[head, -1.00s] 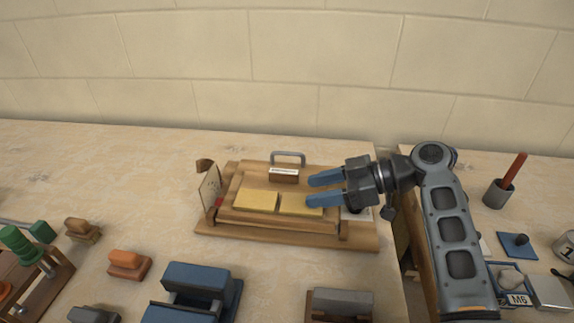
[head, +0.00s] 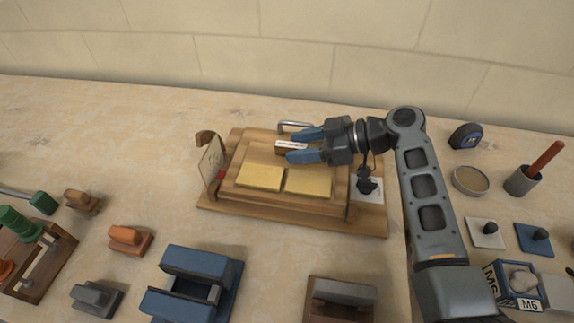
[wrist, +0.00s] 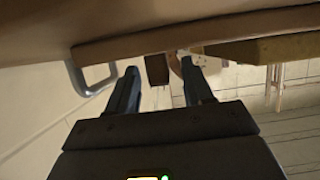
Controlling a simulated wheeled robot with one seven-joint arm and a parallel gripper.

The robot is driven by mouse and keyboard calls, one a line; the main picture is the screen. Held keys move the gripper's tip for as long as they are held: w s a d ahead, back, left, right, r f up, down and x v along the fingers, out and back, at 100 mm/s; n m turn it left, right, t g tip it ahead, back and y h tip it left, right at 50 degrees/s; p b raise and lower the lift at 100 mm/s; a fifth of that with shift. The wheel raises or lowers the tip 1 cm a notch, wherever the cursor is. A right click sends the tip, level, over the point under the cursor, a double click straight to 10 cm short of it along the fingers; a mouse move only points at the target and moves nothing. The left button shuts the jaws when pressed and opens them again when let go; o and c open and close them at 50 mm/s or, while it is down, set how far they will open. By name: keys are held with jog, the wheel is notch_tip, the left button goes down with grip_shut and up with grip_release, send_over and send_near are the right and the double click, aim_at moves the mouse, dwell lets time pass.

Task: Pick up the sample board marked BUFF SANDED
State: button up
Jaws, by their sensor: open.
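Two flat yellow panels, a left one (head: 260,177) and a right one (head: 308,182), lie on a wooden stand (head: 222,205). A small brown block with a white label (head: 291,145) sits behind them; I cannot read its lettering, so I cannot tell which piece is marked BUFF SANDED. My gripper (head: 290,147) is open, its blue fingers pointing left over the back of the stand, around the label in the picture. In the wrist view, a brown block (wrist: 157,70) shows beyond and between the fingers, with nothing clearly held.
A grey metal handle (head: 296,125) rises behind the block, close to the fingers; it also shows in the wrist view (wrist: 88,82). A tan card (head: 211,160) stands at the stand's left end.

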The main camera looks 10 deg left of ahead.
jog(key=shift+a+f, duration=0.2)
jog(key=shift+a, duration=0.2)
grip_shut()
dwell(0.4)
